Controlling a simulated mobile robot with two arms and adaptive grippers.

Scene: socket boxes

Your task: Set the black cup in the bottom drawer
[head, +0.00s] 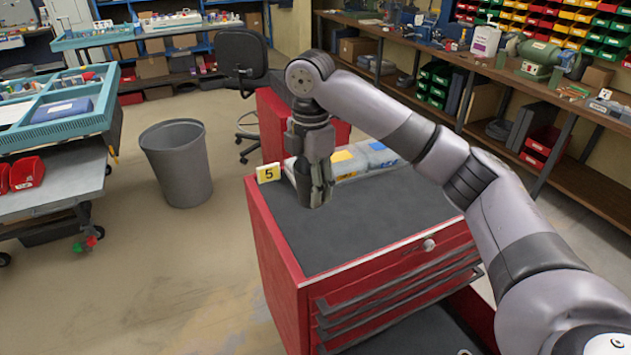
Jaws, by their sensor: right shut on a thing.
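My right gripper (316,192) is above the dark top of the red drawer cabinet (350,225), pointing down. It is shut on a small dark thing, which looks like the black cup (306,190); the fingers hide part of it. I cannot tell whether the cup touches the cabinet top. The upper drawers of the cabinet look closed. Below them, a dark surface (425,333) at the lower picture edge looks like the inside of a pulled-out bottom drawer, cut off by the frame and partly behind my arm. My left gripper is not in view.
Packaged bags (345,162) and a yellow "5" tag (268,173) are at the back of the cabinet top. A grey bin (178,162) stands on the floor to the left, near a cart (60,175). A long workbench (480,72) runs along the right. The front cabinet top is clear.

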